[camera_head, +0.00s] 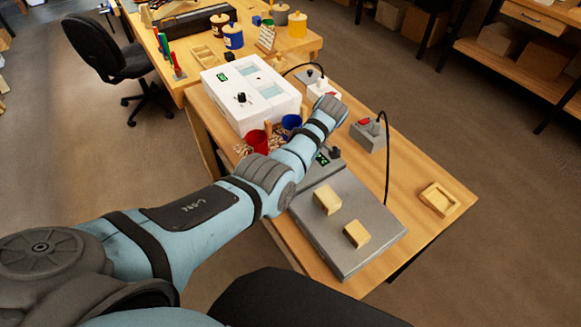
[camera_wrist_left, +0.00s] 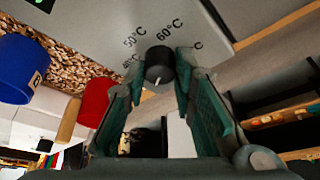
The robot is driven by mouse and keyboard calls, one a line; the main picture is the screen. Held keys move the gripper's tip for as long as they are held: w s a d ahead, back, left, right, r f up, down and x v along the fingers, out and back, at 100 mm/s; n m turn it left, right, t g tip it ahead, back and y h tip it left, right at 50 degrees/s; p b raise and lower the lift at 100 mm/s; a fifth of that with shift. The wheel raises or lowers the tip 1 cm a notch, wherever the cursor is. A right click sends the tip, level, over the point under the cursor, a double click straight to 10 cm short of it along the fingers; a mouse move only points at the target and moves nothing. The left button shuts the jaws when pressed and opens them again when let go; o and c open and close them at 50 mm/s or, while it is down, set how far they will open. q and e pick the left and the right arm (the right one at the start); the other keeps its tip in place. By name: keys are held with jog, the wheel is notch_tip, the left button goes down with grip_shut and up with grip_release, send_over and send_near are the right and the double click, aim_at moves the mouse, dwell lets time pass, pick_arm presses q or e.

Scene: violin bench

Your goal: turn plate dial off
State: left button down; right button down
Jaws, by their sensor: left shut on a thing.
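The grey plate (camera_head: 368,207) lies on the bench with a small green display (camera_head: 321,158) and a black dial (camera_head: 334,152) at its far end. In the left wrist view, the dial (camera_wrist_left: 159,67) sits by printed marks such as 50°C and 60°C, and its white line faces the lower edge of the picture. My left gripper (camera_wrist_left: 158,74) is shut on the dial, one finger on each side. In the head view, my left arm reaches across the bench and its fingers are mostly hidden. My right gripper is not in view.
Two wooden blocks (camera_head: 327,200) (camera_head: 357,233) rest on the plate. A red cup (camera_head: 257,140), a blue cup (camera_head: 291,122) and wood chips stand close to my left arm. A white box (camera_head: 245,95) is behind. A grey switch box (camera_head: 369,133) with a cable is at right.

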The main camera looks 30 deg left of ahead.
pick_arm(q)
jog(key=c, duration=1.3)
grip_release()
jog(key=shift+c, duration=0.2)
jog(key=shift+r, duration=0.1)
jog(key=v, duration=1.2)
